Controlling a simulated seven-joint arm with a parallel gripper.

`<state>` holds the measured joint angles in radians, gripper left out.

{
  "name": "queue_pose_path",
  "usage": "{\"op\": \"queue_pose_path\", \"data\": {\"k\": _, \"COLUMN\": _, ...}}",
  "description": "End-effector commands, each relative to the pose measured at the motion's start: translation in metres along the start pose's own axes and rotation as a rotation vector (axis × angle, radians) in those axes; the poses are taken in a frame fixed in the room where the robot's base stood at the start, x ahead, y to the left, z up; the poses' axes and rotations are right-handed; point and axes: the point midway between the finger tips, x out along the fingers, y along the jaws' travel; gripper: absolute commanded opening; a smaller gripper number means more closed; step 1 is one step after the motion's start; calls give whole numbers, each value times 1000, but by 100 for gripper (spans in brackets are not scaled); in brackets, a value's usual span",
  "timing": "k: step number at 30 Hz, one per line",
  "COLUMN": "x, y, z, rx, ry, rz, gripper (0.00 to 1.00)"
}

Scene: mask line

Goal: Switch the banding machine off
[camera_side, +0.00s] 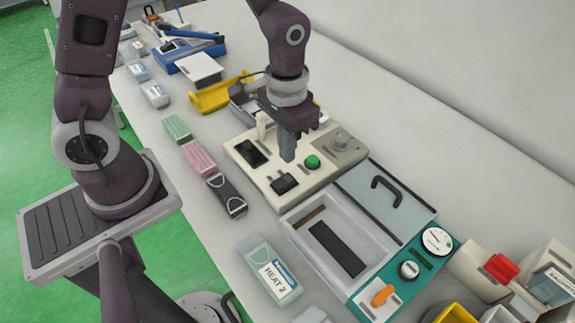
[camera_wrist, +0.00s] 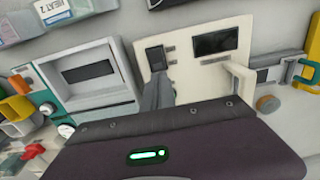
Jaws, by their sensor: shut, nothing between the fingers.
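A cream machine (camera_side: 272,196) stands mid-bench, most likely the banding machine, though I read no name on it. Its top has a dark screen (camera_side: 250,153), a black rocker-like switch (camera_side: 284,184), a lit-looking green button (camera_side: 313,162) and a grey knob (camera_side: 341,142). My gripper (camera_side: 287,158) is shut and empty, pointing down over the panel between the screen and the green button. In the wrist view the fingers (camera_wrist: 158,100) are close to the black switch (camera_wrist: 155,58); contact cannot be told. The switch's position is unclear.
A teal-framed machine (camera_side: 362,296) with an open tray, handled lid (camera_side: 386,190), dials and an orange switch (camera_side: 382,294) adjoins on the right. A "HEAT 2" box (camera_side: 270,272) and pink, green and dark packs line the front. A yellow holder (camera_side: 218,96) stands behind left.

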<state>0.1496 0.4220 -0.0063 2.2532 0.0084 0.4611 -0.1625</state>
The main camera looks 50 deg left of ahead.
Motion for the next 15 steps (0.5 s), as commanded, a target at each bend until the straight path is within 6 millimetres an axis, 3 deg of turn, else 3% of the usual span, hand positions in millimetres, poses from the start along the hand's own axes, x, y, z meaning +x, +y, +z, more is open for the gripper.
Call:
{"op": "queue_pose_path", "data": {"k": 6, "x": 40, "y": 0, "z": 1, "rx": 0, "ry": -4, "rz": 0, "gripper": 0}}
{"op": "queue_pose_path", "data": {"k": 15, "x": 57, "y": 0, "z": 0, "rx": 0, "ry": 1, "rz": 0, "gripper": 0}}
